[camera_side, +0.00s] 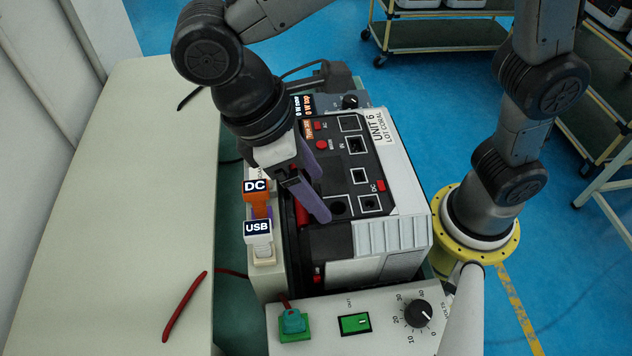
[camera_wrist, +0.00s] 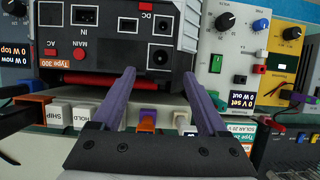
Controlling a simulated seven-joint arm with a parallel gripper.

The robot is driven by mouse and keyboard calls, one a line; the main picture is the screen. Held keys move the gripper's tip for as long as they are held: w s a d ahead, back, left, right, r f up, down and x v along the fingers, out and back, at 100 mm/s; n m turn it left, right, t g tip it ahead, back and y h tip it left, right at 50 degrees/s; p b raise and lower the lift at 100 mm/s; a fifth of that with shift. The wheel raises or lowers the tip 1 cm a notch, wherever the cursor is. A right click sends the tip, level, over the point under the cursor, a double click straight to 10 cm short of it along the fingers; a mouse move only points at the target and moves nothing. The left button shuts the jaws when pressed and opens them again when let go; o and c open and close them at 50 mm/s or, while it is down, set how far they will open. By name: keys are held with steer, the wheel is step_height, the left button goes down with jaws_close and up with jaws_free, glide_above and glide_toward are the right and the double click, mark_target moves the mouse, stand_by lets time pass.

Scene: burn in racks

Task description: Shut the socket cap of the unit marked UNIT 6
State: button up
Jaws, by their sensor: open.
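The unit marked UNIT 6 (camera_side: 408,165) has a black panel with several square sockets and a round one; its white label shows in the side view. In the wrist view, the panel (camera_wrist: 105,40) fills the upper left, with a DC socket near its right end. A dark red bar (camera_wrist: 95,78) runs along the panel's near edge; I cannot tell whether it is the socket cap. Small red pieces sit beside the sockets. My gripper (camera_side: 318,196) is open over the panel's left part, its purple fingers apart and empty; they also show in the wrist view (camera_wrist: 160,74).
An orange DC plug (camera_side: 257,190) and a white USB plug (camera_side: 258,234) stand left of the unit. A red cable (camera_side: 184,307) lies on the bench (camera_side: 110,200), which is mostly clear.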

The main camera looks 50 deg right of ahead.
steer(key=shift+s+d+f, duration=0.1)
steer(key=shift+d+f, duration=0.05)
steer(key=shift+f, duration=0.2)
steer(key=shift+c, duration=0.2)
jaws_close()
steer(key=shift+s, duration=0.1)
steer(key=t+y, duration=0.1)
steer(key=s+d+t+y, duration=0.1)
steer(key=t+y, duration=0.1)
steer(key=shift+s+d, duration=0.15)
steer(key=shift+d, duration=0.05)
steer(key=t+y, duration=0.2)
steer(key=s+d, duration=0.1)
steer(key=shift+f+t+y, duration=0.3)
steer(key=shift+t+y, duration=0.1)
steer(key=shift+s+d+f+t+y, duration=0.15)
steer(key=shift+f+t+y, duration=0.05)
steer(key=shift+t+y, duration=0.3)
steer(key=shift+s+d+f+t+y, duration=0.1)
steer(key=shift+f+t+y, duration=0.1)
steer(key=shift+t+y, duration=0.3)
